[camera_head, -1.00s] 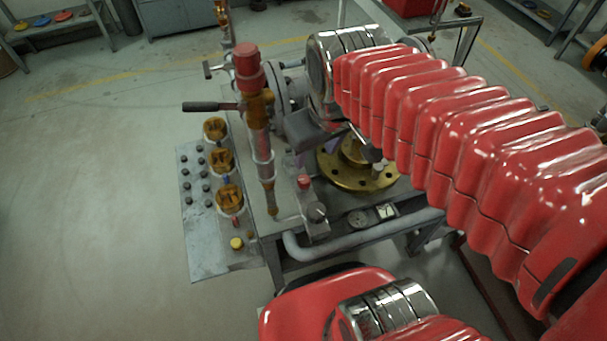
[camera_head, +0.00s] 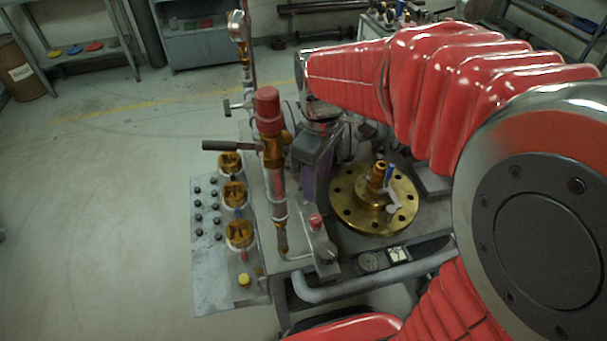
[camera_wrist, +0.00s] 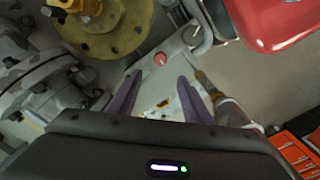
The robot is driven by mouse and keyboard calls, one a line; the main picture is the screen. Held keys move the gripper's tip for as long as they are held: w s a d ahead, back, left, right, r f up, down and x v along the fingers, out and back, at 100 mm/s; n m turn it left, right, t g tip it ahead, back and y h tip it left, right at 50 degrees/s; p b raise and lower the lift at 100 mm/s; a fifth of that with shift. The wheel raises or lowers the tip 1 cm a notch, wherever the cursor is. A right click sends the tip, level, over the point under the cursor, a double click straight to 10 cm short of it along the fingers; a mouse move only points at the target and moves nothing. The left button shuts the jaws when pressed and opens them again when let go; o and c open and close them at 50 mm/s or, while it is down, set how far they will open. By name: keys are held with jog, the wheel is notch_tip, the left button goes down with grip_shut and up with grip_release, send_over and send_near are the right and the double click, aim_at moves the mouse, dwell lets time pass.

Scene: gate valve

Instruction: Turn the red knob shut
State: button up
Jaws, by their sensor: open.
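A small red knob (camera_head: 315,221) sits on a grey block (camera_head: 322,246) at the front of the bench in the head view. The knob (camera_wrist: 160,59) also shows in the wrist view, a little beyond the fingertips and between their lines. My gripper (camera_wrist: 159,77) is open, with two purple fingers apart and nothing between them. In the head view my gripper (camera_head: 318,188) points down behind the knob, left of the brass flange (camera_head: 347,204). One finger shows there; the other is hidden. I cannot tell the exact gap to the knob.
A red-capped upright valve (camera_head: 268,112) with a dark lever (camera_head: 220,146) stands left of my gripper. Brass fittings (camera_head: 239,233) line the left plate. A grey pipe (camera_head: 350,287) runs along the front. The floor at the left is clear.

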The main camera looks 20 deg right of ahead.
aim_at(315, 218)
jog(key=shift+f, duration=0.15)
notch_tip(315, 218, down, 14)
jog(key=shift+r, duration=0.25)
dwell(0.6)
jog(key=shift+c, duration=0.2)
jog(key=c, duration=1)
